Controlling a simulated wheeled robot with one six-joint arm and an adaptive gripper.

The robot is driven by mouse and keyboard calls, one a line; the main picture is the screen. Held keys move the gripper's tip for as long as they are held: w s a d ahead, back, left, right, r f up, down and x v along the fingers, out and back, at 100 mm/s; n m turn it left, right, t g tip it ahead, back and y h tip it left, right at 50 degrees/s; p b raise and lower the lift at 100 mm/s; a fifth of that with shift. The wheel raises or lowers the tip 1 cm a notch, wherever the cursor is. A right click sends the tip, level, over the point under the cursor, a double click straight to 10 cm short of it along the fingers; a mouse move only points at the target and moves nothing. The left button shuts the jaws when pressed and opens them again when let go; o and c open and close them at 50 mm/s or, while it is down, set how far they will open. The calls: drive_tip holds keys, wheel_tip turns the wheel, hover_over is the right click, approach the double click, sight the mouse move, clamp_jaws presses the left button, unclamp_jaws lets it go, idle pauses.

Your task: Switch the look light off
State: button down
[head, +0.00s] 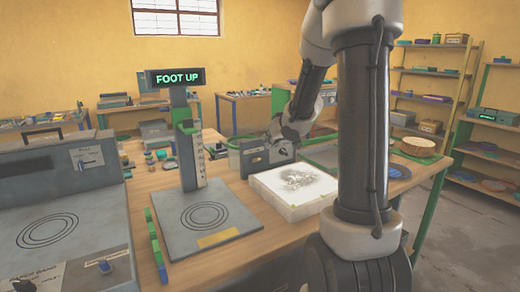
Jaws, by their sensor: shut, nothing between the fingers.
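A white slab-like box (268,197) with a pale top stands on the bench. A dark speckled patch (298,179) lies on its top. I cannot tell for sure whether this is the look light or whether it is lit. A grey upright panel (254,161) with a small dark knob and a light label stands at its back edge. My gripper (272,131) is shut and empty, close to the top of this panel. Its fingertips are small and partly hidden, so I cannot tell if they touch the panel.
A large grey machine (60,215) fills the left. A woven basket (418,146) and blue disc (397,171) are at right. Bare wood (270,234) lies in front.

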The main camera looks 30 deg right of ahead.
sight(257, 160)
drive_tip(key=x, duration=1)
drive_tip(key=shift+s+f, duration=0.1)
